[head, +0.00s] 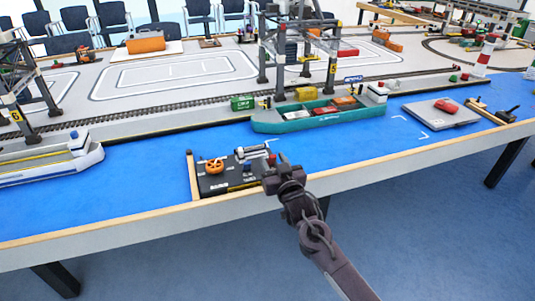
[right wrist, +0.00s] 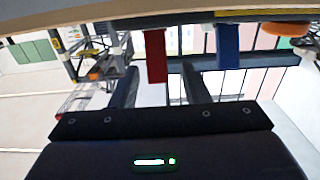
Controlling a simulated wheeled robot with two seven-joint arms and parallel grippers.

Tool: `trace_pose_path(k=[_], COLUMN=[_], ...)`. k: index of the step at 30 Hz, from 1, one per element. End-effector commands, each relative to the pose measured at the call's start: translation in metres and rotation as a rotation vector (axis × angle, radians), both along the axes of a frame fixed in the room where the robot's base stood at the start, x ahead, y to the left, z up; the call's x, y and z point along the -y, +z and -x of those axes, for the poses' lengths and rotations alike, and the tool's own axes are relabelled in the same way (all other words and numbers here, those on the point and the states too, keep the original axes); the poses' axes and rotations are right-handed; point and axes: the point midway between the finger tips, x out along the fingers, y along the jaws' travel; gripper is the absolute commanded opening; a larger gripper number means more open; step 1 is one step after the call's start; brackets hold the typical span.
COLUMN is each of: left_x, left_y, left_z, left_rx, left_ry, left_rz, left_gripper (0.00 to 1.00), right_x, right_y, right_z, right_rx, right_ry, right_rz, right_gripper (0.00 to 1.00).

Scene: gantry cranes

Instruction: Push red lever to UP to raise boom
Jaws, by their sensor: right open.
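The control panel (head: 215,187) is a dark board at the front edge of the blue table. The red lever (head: 271,158) shows as a small red piece just beyond my right gripper (head: 284,172), partly hidden by it. In the right wrist view the red lever (right wrist: 155,56) hangs from the top of the picture, its end above the gap between the two open fingers of my right gripper (right wrist: 160,80). I see no grip on it; whether a finger touches it I cannot tell. My left gripper is not in view.
A blue lever (right wrist: 228,46) stands beside the red one, and an orange wheel (head: 213,166) sits at the panel's left. A wooden strip (head: 193,175) edges the panel. A teal ship (head: 320,115) and a crane (head: 263,55) stand behind.

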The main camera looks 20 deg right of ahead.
Motion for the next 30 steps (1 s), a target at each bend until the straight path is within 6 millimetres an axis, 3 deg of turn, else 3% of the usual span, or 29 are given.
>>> trace_pose_path(k=[3,9,19,28,30], left_x=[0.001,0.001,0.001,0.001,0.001], left_y=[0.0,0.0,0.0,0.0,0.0], left_z=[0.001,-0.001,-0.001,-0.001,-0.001], left_rx=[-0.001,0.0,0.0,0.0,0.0], left_ry=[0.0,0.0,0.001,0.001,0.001], left_rz=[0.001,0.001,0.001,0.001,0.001], left_gripper=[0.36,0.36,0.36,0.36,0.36], right_x=[-0.001,-0.002,-0.002,-0.002,-0.002], right_y=[0.0,-0.002,-0.003,-0.003,-0.003], right_z=[-0.019,-0.038,-0.041,-0.04,-0.04], right_rx=[-0.002,-0.004,-0.006,-0.006,-0.007], right_ry=[0.0,0.002,0.002,0.002,0.002], right_rz=[0.001,0.001,0.001,0.001,0.002], right_gripper=[0.42,0.42,0.42,0.03,0.0])
